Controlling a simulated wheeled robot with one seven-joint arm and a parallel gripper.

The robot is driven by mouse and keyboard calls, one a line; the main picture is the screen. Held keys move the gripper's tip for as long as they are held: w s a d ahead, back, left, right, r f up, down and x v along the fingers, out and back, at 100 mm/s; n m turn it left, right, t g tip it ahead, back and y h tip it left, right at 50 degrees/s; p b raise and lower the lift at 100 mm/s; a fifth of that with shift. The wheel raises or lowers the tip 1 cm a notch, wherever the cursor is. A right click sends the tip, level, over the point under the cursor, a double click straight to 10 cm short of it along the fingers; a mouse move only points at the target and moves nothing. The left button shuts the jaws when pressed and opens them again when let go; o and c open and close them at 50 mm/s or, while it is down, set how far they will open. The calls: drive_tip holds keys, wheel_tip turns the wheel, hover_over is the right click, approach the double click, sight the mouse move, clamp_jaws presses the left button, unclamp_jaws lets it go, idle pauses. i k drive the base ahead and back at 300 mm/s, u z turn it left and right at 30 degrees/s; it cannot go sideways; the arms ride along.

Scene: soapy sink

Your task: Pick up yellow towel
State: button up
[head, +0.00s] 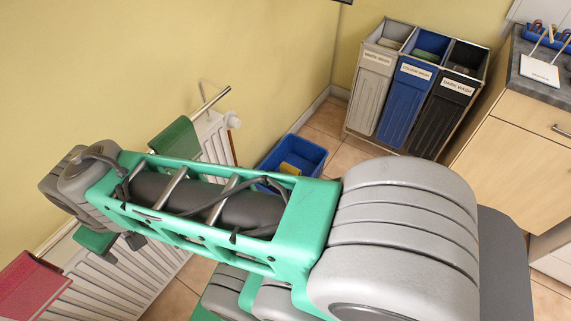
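A yellow cloth-like item (290,169), likely the yellow towel, lies in a blue open bin (312,153) on the floor by the wall. Only part of it shows above my arm, and the bin's lower front is hidden by the arm. My green and grey arm stretches across the picture from lower right to left. My gripper is not visible, so its opening and anything in it cannot be seen.
A white radiator (125,272) stands along the left wall, with a green towel (176,139) and a red towel (32,288) over it. Labelled grey, blue and black laundry bins (408,92) stand at the back. A wooden cabinet (520,150) is at right.

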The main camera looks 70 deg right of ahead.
sight(286, 169)
drive_tip(key=z, duration=2.45)
drive_tip(key=k, duration=0.5)
drive_tip(key=u, duration=1.15)
drive_tip(key=i, duration=0.35)
drive_tip(key=z, duration=1.2)
